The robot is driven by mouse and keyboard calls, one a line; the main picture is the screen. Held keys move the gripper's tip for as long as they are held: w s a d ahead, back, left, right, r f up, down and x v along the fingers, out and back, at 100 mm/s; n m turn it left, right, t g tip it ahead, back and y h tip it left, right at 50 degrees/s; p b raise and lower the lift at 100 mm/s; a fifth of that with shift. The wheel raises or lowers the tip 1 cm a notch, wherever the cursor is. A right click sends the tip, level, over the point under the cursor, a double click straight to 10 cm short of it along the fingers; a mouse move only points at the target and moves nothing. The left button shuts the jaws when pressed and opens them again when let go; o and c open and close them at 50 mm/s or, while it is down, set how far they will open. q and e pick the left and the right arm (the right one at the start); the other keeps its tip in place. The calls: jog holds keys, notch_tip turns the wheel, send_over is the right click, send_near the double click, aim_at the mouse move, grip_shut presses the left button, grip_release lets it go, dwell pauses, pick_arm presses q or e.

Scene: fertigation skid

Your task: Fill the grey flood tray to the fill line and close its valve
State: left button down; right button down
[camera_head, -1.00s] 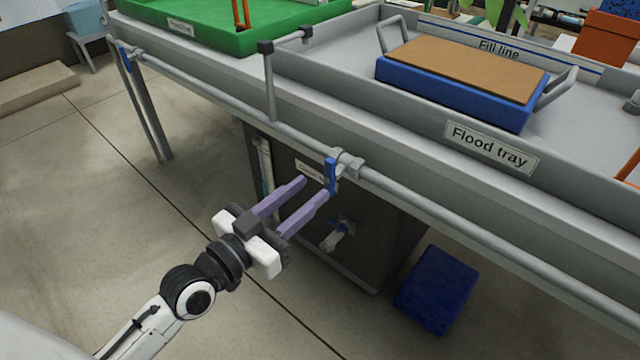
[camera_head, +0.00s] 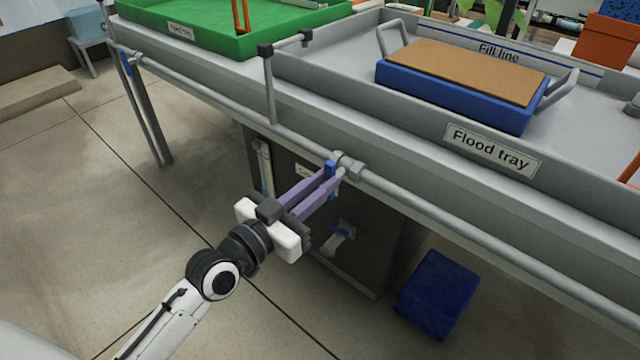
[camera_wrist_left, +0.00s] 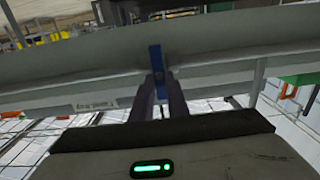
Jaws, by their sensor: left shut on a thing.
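The grey flood tray (camera_head: 350,78) sits on the bench, with a "Flood tray" label on its front and a "Fill line" strip (camera_head: 499,52) along its back inner wall. I cannot make out water in it. The valve's blue handle (camera_head: 330,178) hangs upright from a grey fitting on the pipe below the tray. My left gripper (camera_head: 331,178) is shut on the blue handle, its purple fingers on either side. The handle also shows in the left wrist view (camera_wrist_left: 155,62), standing upright between the fingertips. My right gripper is not in view.
A blue box with a brown top (camera_head: 455,90) and grey handles stands in the tray. A green tray (camera_head: 250,40) is at the left, with another blue handle (camera_head: 126,62) below it. A dark cabinet and a blue block (camera_head: 437,293) are under the bench.

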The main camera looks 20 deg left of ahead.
pick_arm(q)
jog(key=shift+r+n+p, duration=0.1)
jog(key=shift+n+p, duration=0.2)
jog(key=shift+p, duration=0.1)
jog(key=shift+a+n+p, duration=0.1)
jog(key=shift+n+p, duration=0.75)
jog(key=shift+n, duration=0.15)
jog(key=shift+n+p, duration=0.45)
jog(key=shift+n, duration=0.25)
jog(key=shift+a+n+p, duration=0.1)
jog(key=shift+n+p, duration=0.2)
jog(key=shift+n, duration=0.4)
jog(key=shift+w+f+n+p, duration=0.1)
jog(key=shift+f+n+p, duration=0.15)
jog(key=shift+n, duration=0.65)
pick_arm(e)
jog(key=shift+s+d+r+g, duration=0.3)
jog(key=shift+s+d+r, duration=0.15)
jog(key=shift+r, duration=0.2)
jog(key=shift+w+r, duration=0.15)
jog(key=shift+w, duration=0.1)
pick_arm(q)
jog(key=c, duration=1.7)
grip_release()
